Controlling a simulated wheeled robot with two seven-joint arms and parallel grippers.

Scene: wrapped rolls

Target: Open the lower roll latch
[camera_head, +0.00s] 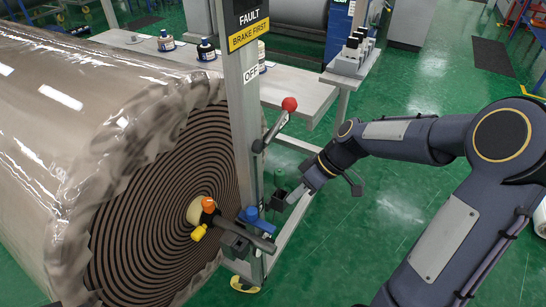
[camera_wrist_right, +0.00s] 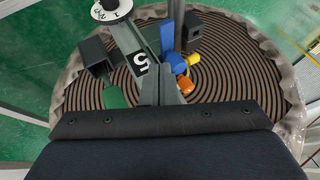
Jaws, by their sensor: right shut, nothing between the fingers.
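The wrapped roll (camera_head: 150,200) lies with its striped end facing the grey post (camera_head: 240,110). Low on the post are a blue-topped latch part (camera_head: 252,214) with a dark bar (camera_head: 250,236), and a green part (camera_head: 279,179) beside it. Orange (camera_head: 208,204) and yellow (camera_head: 198,233) knobs sit at the roll's core. My right gripper (camera_head: 291,196) is shut and empty, just right of the blue and green parts; contact is unclear. The wrist view shows the blue part (camera_wrist_right: 175,62), green part (camera_wrist_right: 114,97) and orange knob (camera_wrist_right: 186,85). My left gripper is not in view.
A red-knobbed lever (camera_head: 289,104) sticks out higher on the post, below an OFF label. A white bench (camera_head: 300,92) with small bottles stands behind. The green floor (camera_head: 420,90) to the right is mostly open.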

